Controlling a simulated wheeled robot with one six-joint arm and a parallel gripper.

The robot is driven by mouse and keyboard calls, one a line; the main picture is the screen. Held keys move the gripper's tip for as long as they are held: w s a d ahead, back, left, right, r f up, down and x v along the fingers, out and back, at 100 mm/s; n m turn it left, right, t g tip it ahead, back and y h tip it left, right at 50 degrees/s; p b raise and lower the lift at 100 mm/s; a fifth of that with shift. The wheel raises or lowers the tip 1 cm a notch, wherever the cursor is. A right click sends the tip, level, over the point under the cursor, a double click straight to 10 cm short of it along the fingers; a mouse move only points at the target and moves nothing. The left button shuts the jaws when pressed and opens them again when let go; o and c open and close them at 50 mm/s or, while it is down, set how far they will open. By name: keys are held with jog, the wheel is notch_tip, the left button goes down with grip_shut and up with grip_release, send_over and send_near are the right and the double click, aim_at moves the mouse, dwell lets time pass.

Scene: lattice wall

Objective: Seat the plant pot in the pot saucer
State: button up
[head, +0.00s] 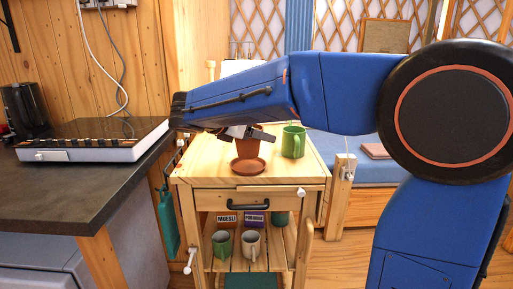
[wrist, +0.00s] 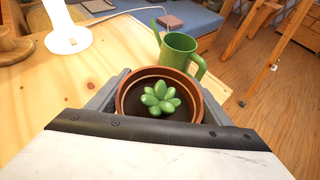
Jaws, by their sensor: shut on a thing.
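The plant pot (head: 249,148) is terracotta. In the wrist view the pot (wrist: 125,96) holds dark soil and a small green succulent (wrist: 160,99). My gripper (head: 243,133) is shut on the pot, with a grey jaw on each side of it in the wrist view (wrist: 160,102). The pot looks upright. The pot saucer (head: 248,167) is a round terracotta dish on the wooden cart top, near its front edge. In the head view the pot's lower end shows right at the saucer's back rim; whether it touches is unclear. The saucer is hidden in the wrist view.
A green jug (head: 293,142) stands on the cart top (head: 205,166), just right of the pot; it also shows in the wrist view (wrist: 178,52). A white object (wrist: 67,28) stands at the wrist view's upper left. Cart top left of the saucer is clear.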

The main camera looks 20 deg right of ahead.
aim_at(237, 140)
jog(key=shift+f, duration=1.9)
jog(key=shift+f, duration=0.15)
jog(key=o, duration=1.3)
jog(key=shift+a+r, duration=0.2)
jog(key=v, duration=1.1)
jog(key=shift+s+a+r, duration=0.15)
jog(key=shift+s+a, duration=0.05)
jog(key=shift+a, duration=0.1)
